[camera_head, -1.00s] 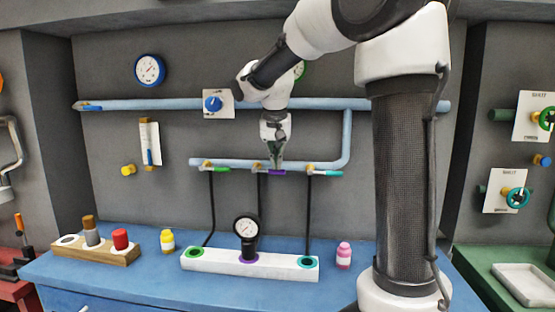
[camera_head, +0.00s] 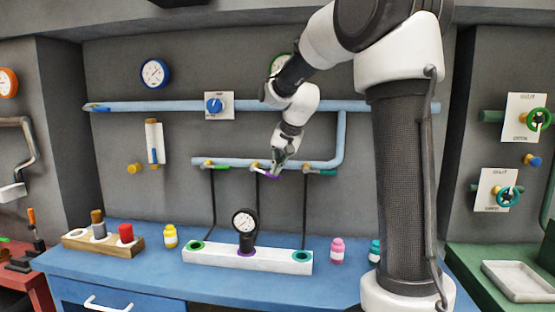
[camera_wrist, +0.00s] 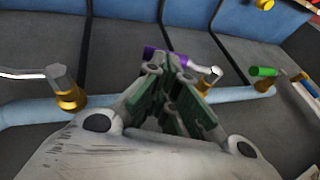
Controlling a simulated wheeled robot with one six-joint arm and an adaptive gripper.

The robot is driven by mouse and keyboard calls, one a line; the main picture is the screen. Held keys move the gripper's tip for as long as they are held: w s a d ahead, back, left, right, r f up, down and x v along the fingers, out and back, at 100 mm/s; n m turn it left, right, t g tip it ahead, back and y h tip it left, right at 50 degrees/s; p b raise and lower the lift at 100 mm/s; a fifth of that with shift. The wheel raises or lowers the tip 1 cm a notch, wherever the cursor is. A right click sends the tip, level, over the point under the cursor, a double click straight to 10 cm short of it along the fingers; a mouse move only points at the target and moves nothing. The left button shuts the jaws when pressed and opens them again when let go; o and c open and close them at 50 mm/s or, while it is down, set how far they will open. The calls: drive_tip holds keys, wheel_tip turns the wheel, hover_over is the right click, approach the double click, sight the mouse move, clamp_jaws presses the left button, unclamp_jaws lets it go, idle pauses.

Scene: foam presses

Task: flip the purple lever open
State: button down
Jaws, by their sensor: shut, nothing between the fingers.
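The purple lever (camera_head: 270,175) is on the middle brass valve (camera_head: 258,166) of the lower blue pipe. In the wrist view the purple lever (camera_wrist: 150,52) shows beyond my fingers, which hide part of it. My gripper (camera_head: 275,171) is shut and empty, tilted, with its tips pointing down-left at the lever. In the wrist view my gripper (camera_wrist: 172,66) overlaps the lever; whether it touches is unclear. The green lever (camera_head: 219,167) sits to the left and the teal lever (camera_head: 328,172) to the right, both roughly along the pipe.
The lower blue pipe (camera_head: 235,162) runs close behind my gripper. Thin dark pipes drop to a white block (camera_head: 215,256) with a black gauge (camera_head: 245,222). A yellow bottle (camera_head: 170,237) and pink bottle (camera_head: 337,251) stand on the blue bench. The wall left of the valves has free room.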

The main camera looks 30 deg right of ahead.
sight(279, 176)
drive_tip(key=shift+s+d+f+t+y, duration=0.1)
drive_tip(key=shift+d+f+t+y, duration=0.1)
drive_tip(key=shift+f+t+y, duration=0.45)
drive_tip(key=shift+w+a+f, duration=0.1)
drive_tip(key=shift+a+f, duration=0.1)
drive_tip(key=shift+f, duration=0.7)
drive_tip(key=shift+w+a+f, duration=0.1)
drive_tip(key=shift+a+f, duration=0.1)
drive_tip(key=shift+f, duration=0.7)
drive_tip(key=shift+w+a+f, duration=0.35)
drive_tip(key=shift+a+f, duration=0.15)
drive_tip(key=shift+f, duration=0.2)
drive_tip(key=shift+w+a+f, duration=0.35)
drive_tip(key=shift+a+f, duration=0.15)
drive_tip(key=shift+f, duration=0.15)
drive_tip(key=shift+w+a+f, duration=0.35)
drive_tip(key=shift+a+f, duration=0.15)
drive_tip(key=shift+f, duration=0.2)
